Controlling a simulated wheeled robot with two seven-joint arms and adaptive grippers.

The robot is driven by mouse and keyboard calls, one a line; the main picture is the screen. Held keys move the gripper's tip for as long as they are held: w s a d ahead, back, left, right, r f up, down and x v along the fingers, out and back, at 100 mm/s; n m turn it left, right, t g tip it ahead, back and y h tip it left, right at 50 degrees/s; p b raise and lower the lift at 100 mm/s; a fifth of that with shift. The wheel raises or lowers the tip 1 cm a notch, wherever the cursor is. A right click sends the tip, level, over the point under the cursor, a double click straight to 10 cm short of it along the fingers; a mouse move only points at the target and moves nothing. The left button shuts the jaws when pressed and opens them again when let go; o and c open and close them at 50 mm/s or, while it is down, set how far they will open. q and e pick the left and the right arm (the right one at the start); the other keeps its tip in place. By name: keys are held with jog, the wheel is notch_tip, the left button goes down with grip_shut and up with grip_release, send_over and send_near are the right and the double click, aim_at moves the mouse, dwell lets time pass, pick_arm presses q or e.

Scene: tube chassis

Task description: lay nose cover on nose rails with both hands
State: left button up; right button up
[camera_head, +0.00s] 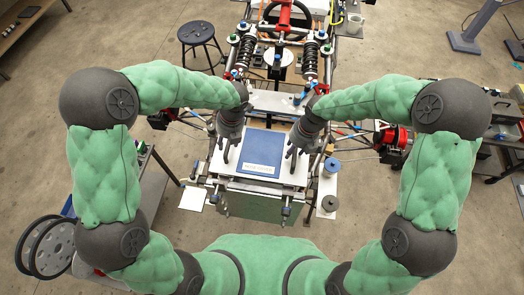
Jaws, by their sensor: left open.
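A blue rectangular panel with a white label (262,152) lies flat on a wider pale plate (224,172) at the near end of the tube chassis; I take the blue panel as the nose cover, but cannot tell it surely from the plate. The nose rails are not clearly visible; metal tubes with clamps (285,208) show at the plate's near edge. My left gripper (230,158) is open, pointing down over the plate's left side, beside the blue panel. My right gripper (294,160) looks open over the right side. Neither visibly holds anything.
The chassis has a steering wheel (287,18) and two black coil springs (245,52) farther back. A black round stool (196,34) stands behind left. A narrow stand with a grey-blue canister (331,166) is on the right.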

jog(key=shift+r, duration=0.1)
pick_arm(q)
notch_tip(320, 180, up, 8)
jog(key=d, duration=0.1)
jog(key=shift+s+d, duration=0.15)
jog(key=shift+d, duration=0.15)
pick_arm(e)
notch_tip(320, 180, up, 12)
jog(key=d, duration=0.2)
jog(key=shift+s+d+f, duration=0.15)
jog(key=shift+f, duration=0.05)
pick_arm(q)
jog(key=shift+r, duration=0.1)
